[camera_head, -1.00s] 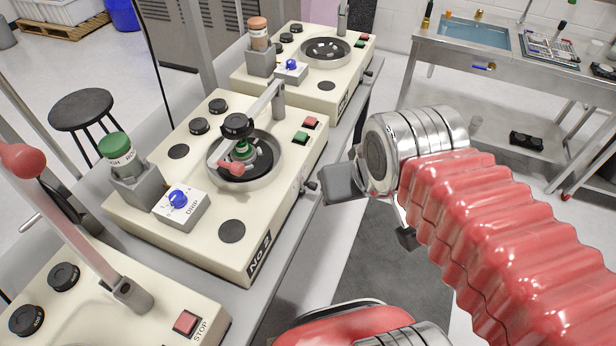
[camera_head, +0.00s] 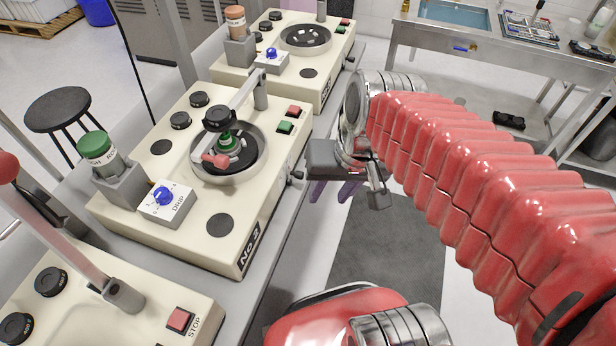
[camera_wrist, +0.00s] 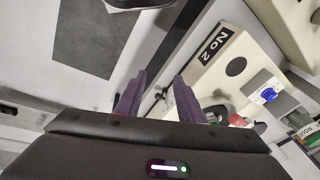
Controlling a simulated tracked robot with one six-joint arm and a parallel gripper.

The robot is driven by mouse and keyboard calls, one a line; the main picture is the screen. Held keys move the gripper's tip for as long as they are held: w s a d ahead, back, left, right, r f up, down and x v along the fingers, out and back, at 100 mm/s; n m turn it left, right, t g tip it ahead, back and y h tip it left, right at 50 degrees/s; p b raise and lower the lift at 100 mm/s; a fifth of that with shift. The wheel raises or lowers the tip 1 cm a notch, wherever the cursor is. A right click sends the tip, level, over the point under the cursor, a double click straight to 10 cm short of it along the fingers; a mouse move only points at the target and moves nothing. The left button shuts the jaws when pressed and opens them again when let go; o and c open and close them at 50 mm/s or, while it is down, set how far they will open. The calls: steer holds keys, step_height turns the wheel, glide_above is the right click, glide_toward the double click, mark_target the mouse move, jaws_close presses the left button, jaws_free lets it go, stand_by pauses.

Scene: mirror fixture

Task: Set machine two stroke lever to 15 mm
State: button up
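Machine two (camera_head: 225,235), a cream box labelled No 2, stands left of my gripper in the head view. Its front label also shows in the wrist view (camera_wrist: 217,45). A small dark-tipped lever (camera_head: 296,174) sticks out of its right side; I cannot read any scale by it. A small dark fitting (camera_wrist: 160,95) shows beyond the gap.
A blue-knobbed drip box (camera_head: 167,203) and a green-capped bottle (camera_head: 97,150) sit on machine two's left side. Another machine (camera_head: 285,75) stands behind, and one (camera_head: 130,320) in front. A steel sink bench (camera_head: 465,42) is at the back right.

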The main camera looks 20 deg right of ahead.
step_height(320, 180, down, 6)
steer(key=m+g+y, duration=0.3)
steer(key=m+y, duration=0.1)
steer(key=m+t+y, duration=0.9)
steer(key=m+t, duration=0.2)
steer(key=m, duration=0.8)
glide_toward(303, 177)
steer(key=v, duration=0.5)
steer(key=shift+w+f, duration=0.25)
steer(key=shift+f, duration=0.15)
steer(key=shift+x, duration=6.9)
steer(key=shift+r, duration=0.1)
steer(key=shift+c, duration=0.5)
jaws_close()
